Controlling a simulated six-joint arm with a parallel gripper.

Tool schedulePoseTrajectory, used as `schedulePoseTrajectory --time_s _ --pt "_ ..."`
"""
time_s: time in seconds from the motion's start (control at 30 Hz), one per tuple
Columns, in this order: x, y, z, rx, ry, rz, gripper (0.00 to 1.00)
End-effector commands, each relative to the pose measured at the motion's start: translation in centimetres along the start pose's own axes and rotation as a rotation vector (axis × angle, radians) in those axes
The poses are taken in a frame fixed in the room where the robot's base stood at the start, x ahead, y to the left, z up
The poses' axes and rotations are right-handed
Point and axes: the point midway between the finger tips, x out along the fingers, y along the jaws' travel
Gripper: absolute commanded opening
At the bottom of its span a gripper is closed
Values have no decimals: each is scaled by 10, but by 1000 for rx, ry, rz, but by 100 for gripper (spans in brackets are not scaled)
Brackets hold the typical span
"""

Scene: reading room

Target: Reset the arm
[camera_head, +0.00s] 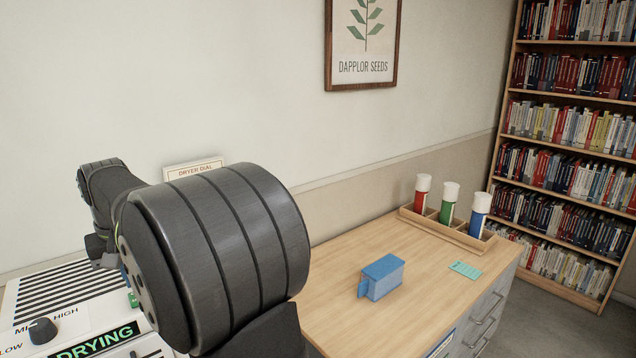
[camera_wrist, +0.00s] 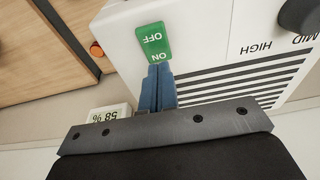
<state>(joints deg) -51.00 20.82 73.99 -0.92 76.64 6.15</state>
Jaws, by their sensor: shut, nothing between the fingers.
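My gripper (camera_wrist: 158,72) shows in the wrist view with its two blue fingers together and nothing between them. Its tips are right at the ON end of a green ON/OFF switch (camera_wrist: 153,40); I cannot tell whether they touch it. The switch is on a white dryer unit (camera_wrist: 205,50). In the head view my dark arm reaches over the dryer unit (camera_head: 30,310) at the lower left and hides most of the gripper. Part of the green switch (camera_head: 133,299) shows beside the arm.
The dryer has a dark dial (camera_head: 43,330) and a lit DRYING display (camera_head: 95,342). On the wooden counter (camera_head: 340,300) are a blue box (camera_head: 382,277), a teal card (camera_head: 466,270) and a rack (camera_head: 455,235) with three capped tubes. A small readout (camera_wrist: 108,113) shows 58 %.

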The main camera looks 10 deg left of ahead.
Motion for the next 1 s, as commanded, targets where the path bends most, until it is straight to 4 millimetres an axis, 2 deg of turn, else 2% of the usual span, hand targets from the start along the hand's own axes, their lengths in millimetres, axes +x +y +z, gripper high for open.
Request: schedulePoseTrajectory --time_s 0.2,0.6,0.77,1.0 --pt "15 0 2 0 -1 0 0" --pt "11 0 2 0 1 0 0" --pt "-7 0 -2 0 4 0 0" --pt "-52 0 -8 0 3 0 0"
